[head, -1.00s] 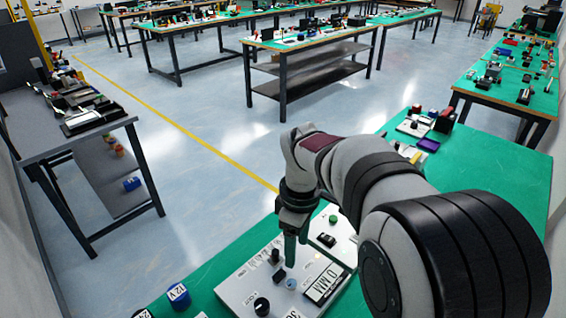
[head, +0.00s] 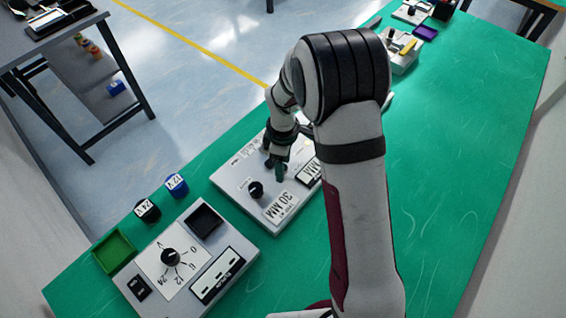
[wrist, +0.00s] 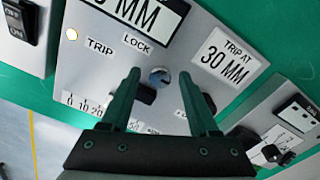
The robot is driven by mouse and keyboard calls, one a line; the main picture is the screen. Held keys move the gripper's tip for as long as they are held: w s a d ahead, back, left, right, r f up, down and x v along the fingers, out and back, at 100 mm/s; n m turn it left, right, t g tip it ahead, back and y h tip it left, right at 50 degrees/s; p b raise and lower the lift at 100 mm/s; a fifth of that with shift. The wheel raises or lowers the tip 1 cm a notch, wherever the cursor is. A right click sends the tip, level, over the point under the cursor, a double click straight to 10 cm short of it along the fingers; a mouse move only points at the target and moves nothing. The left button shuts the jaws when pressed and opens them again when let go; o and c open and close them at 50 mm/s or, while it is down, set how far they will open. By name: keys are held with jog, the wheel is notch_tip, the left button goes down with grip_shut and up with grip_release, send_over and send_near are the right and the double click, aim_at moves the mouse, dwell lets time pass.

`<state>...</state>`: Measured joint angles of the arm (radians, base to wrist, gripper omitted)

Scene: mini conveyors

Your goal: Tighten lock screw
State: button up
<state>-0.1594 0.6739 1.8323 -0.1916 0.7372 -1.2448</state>
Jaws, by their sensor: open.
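The lock screw (wrist: 159,77) is a small round grey-blue head below the LOCK label on a light grey panel (wrist: 95,68). The panel also shows in the head view (head: 230,203), on the green bench. My gripper (wrist: 160,73) is open, its two green fingers apart on either side of the screw in the wrist view; I cannot tell its height above it. In the head view my gripper (head: 279,172) points down over the panel, and the screw cannot be made out there.
A black knob (head: 256,189) stands on the panel near the 30 MM label. A second panel with a dial (head: 170,256), a green tray (head: 113,250) and 12 V and 24 V cylinders (head: 176,185) lie to the left.

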jog(key=shift+c, duration=0.3)
grip_shut()
jog(key=shift+m, duration=0.3)
jog(key=m, duration=0.4)
jog(key=shift+m, duration=0.3)
jog(key=m, duration=0.8)
jog(key=shift+m, duration=0.4)
jog(key=m, duration=0.4)
jog(key=shift+m, duration=0.3)
